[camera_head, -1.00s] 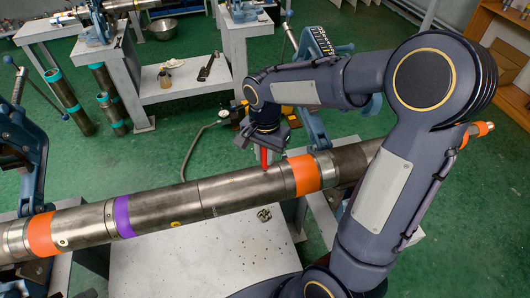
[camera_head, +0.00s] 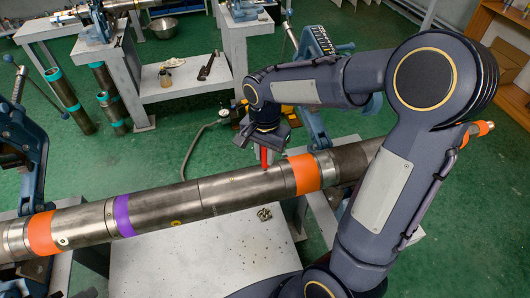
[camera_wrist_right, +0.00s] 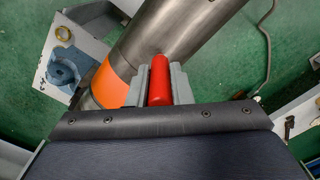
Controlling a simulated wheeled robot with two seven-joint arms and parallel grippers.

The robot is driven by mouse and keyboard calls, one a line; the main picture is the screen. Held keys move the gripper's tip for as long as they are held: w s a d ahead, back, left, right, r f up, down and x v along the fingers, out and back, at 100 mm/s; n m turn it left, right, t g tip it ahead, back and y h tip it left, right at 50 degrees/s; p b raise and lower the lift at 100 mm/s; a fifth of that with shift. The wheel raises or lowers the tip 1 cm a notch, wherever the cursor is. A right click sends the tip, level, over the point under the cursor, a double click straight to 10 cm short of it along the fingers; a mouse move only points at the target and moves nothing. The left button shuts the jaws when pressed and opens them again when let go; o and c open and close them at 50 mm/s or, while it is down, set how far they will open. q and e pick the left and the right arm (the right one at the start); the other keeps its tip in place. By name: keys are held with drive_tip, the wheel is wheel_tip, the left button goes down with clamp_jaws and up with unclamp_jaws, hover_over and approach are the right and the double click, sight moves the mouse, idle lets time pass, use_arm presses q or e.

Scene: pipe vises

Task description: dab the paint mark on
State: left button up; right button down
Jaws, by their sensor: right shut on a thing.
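My right gripper (camera_head: 265,150) is shut on a red paint marker (camera_head: 265,159) that points down at the pipe (camera_head: 240,190). The marker (camera_wrist_right: 159,80) shows between the two grey fingers in the right wrist view, its far end at or just over the pipe's surface; contact cannot be told. The pipe lies across the view with orange bands (camera_head: 304,174) and a purple band (camera_head: 123,216). In the head view the marker is just left of the right orange band. My left gripper is not in view.
Blue vises hold the pipe, one at the left (camera_head: 25,150). A light worktable (camera_head: 190,262) below carries a small metal piece (camera_head: 264,213). A bench (camera_head: 185,88) with tools stands behind. A grey hose (camera_head: 190,150) lies on the green floor.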

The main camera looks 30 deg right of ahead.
drive_tip(key=shift+f+b, duration=0.35)
drive_tip(key=shift+f, duration=0.1)
idle(1.2)
drive_tip(key=shift+r, duration=0.1)
drive_tip(key=shift+r+p, duration=2.9)
drive_tip(key=shift+r, duration=0.55)
